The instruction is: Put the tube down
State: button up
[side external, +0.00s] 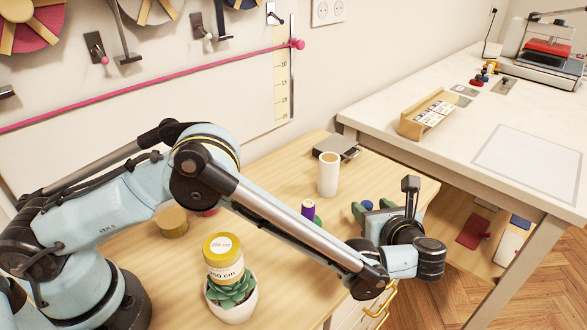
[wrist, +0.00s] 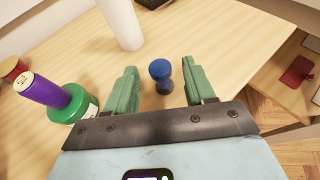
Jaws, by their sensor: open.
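A white tube (side external: 328,174) with a tan top stands upright on the wooden table, apart from my gripper. Its lower part shows at the top of the wrist view (wrist: 121,22). My gripper (side external: 371,207) is open over the table's right part, its green fingers spread. In the wrist view, a small blue-topped object with a dark lower part (wrist: 161,74) appears in the gap between the fingertips (wrist: 159,67). Neither finger visibly touches it. In the side view only its blue top (side external: 367,205) shows.
A dark flat box (side external: 336,147) lies behind the tube. Bare table surrounds the tube's base.

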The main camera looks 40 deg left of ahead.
jog(key=v, duration=1)
jog(key=a+r+n+g+h, duration=0.1)
jog(key=a+r+n+h, duration=0.1)
jog(key=a+r+n, duration=0.45)
jog(key=a+r+n+g+h, duration=0.1)
jog(key=a+n+g+h, duration=0.15)
jog(key=a, duration=0.65)
jog(key=s+a+n+t+h, duration=0.3)
jog(key=s+a+n+h, duration=0.3)
jog(key=s+a+n, duration=0.5)
jog(key=s+n, duration=0.3)
jog(key=n, duration=0.2)
jog(key=shift+f, duration=0.25)
